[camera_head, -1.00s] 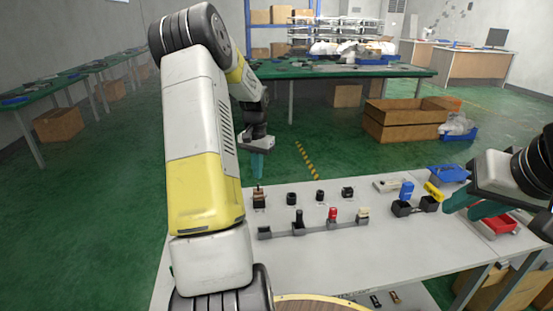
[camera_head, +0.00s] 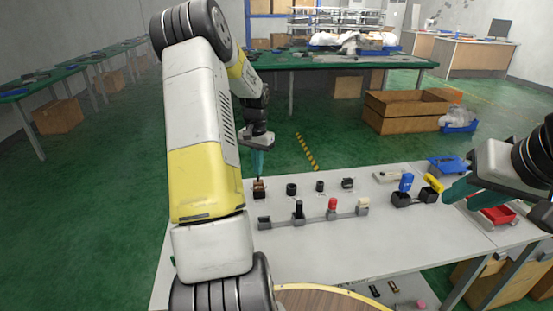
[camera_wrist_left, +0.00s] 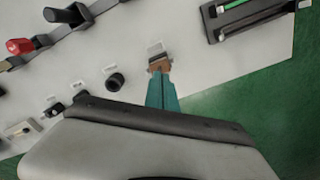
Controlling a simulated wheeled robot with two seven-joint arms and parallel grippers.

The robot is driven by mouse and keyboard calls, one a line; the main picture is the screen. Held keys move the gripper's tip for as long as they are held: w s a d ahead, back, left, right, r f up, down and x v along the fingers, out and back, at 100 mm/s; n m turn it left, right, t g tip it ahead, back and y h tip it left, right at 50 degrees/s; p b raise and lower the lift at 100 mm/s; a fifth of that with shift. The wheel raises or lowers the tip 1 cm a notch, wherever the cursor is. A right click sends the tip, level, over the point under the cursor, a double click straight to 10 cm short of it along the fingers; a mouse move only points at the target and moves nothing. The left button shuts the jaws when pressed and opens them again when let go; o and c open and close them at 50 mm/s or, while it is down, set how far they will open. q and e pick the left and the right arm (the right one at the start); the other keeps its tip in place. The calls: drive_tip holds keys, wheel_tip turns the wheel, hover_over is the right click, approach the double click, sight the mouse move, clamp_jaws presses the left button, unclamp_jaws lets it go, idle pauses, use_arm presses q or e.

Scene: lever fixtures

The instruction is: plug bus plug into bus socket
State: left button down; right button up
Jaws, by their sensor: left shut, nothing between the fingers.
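A small brown and dark fixture (camera_head: 259,188) stands at the left end of the back row on the white table; I take it to be the bus plug at its socket. It also shows as a brown block (camera_wrist_left: 160,64) in the left wrist view. My left gripper (camera_head: 258,170), with teal fingers pointing down, is shut and empty, its tips at the top of this block. The fingers hide part of it, so I cannot tell how deep the plug sits. My right gripper (camera_head: 458,191) hangs at the right by the yellow piece; its opening is unclear.
Round black sockets (camera_head: 291,189) stand right of the brown fixture. Blue (camera_head: 406,182) and yellow (camera_head: 433,183) pieces stand further right.

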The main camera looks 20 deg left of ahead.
use_arm(q)
wheel_tip(320, 180, up, 11)
drive_tip(key=shift+f, duration=0.2)
idle(0.6)
